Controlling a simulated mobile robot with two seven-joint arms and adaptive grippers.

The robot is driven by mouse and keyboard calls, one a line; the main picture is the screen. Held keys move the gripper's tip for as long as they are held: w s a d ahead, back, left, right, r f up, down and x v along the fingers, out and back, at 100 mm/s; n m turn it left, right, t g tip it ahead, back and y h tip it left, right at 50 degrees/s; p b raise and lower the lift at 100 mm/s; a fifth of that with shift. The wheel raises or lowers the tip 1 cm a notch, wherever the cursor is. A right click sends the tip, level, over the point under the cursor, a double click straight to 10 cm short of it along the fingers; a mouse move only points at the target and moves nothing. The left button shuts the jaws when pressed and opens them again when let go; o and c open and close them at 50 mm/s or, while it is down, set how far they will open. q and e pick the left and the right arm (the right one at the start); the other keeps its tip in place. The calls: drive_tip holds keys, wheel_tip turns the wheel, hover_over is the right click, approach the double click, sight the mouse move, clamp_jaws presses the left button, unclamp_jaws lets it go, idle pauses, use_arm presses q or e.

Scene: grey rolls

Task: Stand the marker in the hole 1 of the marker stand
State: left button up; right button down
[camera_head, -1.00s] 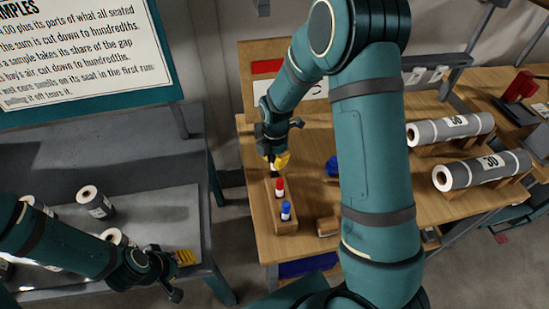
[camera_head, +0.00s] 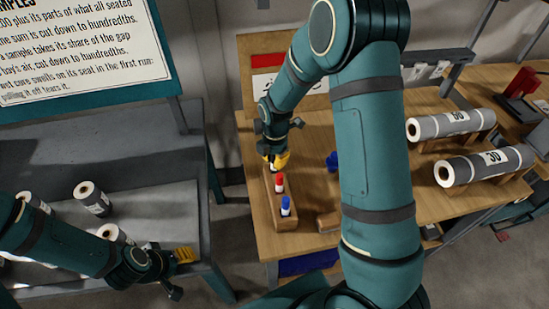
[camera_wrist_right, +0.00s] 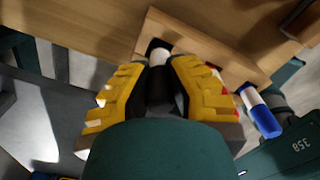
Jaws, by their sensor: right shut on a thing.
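The marker stand (camera_head: 286,223) is a wooden block on the wooden table. A red-capped marker (camera_head: 280,183) and a blue-capped marker (camera_head: 286,206) stand upright in it. My right gripper (camera_head: 277,163) is over the stand's far end, its yellow fingers shut on a marker. In the right wrist view the held marker has a dark upper part (camera_wrist_right: 160,88) between the fingers and a white part (camera_wrist_right: 161,58) beyond them, at a dark opening in the stand (camera_wrist_right: 200,48). How deep it sits is hidden. My left gripper (camera_head: 183,256) is over the grey bench; its jaw gap is unclear.
A blue object (camera_head: 332,161) and a small wooden block (camera_head: 328,222) are on the table right of the stand. Grey rolls (camera_head: 485,166) lie on wooden cradles farther right. Several rolls (camera_head: 92,197) stand on the grey bench at left. A framed board (camera_head: 268,75) is behind.

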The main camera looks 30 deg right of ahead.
use_arm(q)
drive_tip(key=shift+s+a+f, duration=0.1)
drive_tip(key=shift+s+f, duration=0.05)
drive_tip(key=shift+f, duration=0.25)
use_arm(e)
drive_tip(key=shift+s+f, duration=0.1)
drive_tip(key=shift+f, duration=0.2)
drive_tip(key=c, duration=1)
unclamp_jaws()
use_arm(q)
drive_tip(key=shift+s+f, duration=0.1)
drive_tip(key=shift+f, duration=0.05)
use_arm(e)
drive_tip(key=r, duration=0.8)
drive_tip(key=shift+s+d+r, duration=0.1)
drive_tip(key=shift+s+d, duration=0.05)
drive_tip(key=shift+s, duration=0.2)
